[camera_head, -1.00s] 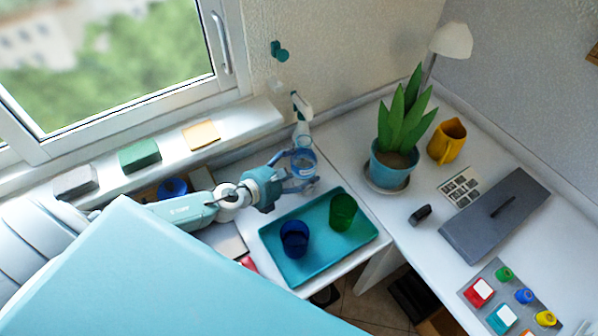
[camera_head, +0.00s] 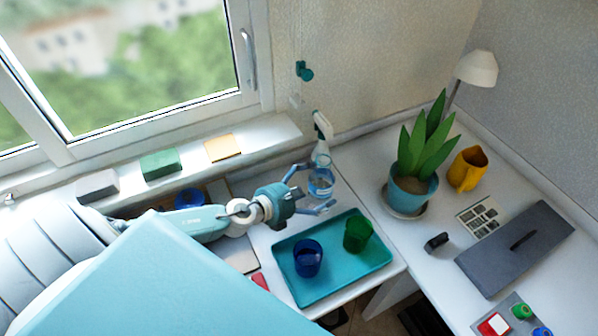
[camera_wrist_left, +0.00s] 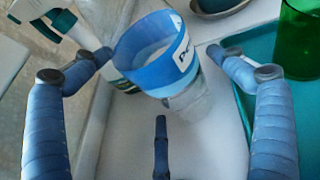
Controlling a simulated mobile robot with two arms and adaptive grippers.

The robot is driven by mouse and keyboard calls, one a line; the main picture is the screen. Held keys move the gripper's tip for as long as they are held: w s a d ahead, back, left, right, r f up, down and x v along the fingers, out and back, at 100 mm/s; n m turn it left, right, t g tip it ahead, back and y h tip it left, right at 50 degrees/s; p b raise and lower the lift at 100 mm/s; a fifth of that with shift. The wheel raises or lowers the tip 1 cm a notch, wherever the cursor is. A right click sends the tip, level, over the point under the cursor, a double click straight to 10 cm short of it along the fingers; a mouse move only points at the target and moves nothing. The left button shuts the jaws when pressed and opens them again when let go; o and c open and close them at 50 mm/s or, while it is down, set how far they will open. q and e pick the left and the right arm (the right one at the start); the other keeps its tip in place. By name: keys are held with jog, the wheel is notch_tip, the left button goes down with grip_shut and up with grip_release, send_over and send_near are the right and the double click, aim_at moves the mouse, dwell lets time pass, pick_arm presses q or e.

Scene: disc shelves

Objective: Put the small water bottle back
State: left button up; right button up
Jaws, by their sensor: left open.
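The small water bottle (camera_head: 320,184), clear with a blue label band, stands on the white surface behind the teal tray (camera_head: 285,292). It also shows in the left wrist view (camera_wrist_left: 152,58), where the label faces up between the fingers. My left gripper (camera_head: 314,187) is open around the bottle, with a finger on each side spread clear of it. The bottle's base is partly hidden. My right gripper is not in view.
A white spray bottle (camera_head: 322,138) stands close behind the water bottle. The tray holds a blue cup (camera_head: 307,258) and a green cup (camera_head: 357,235). A potted plant (camera_head: 411,190) and a yellow pitcher (camera_head: 467,168) stand to the right. The windowsill is behind my arm.

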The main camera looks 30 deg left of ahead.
pick_arm(q)
jog(key=b+v, duration=0.2)
jog(key=v, duration=0.9)
jog(key=shift+f, duration=0.15)
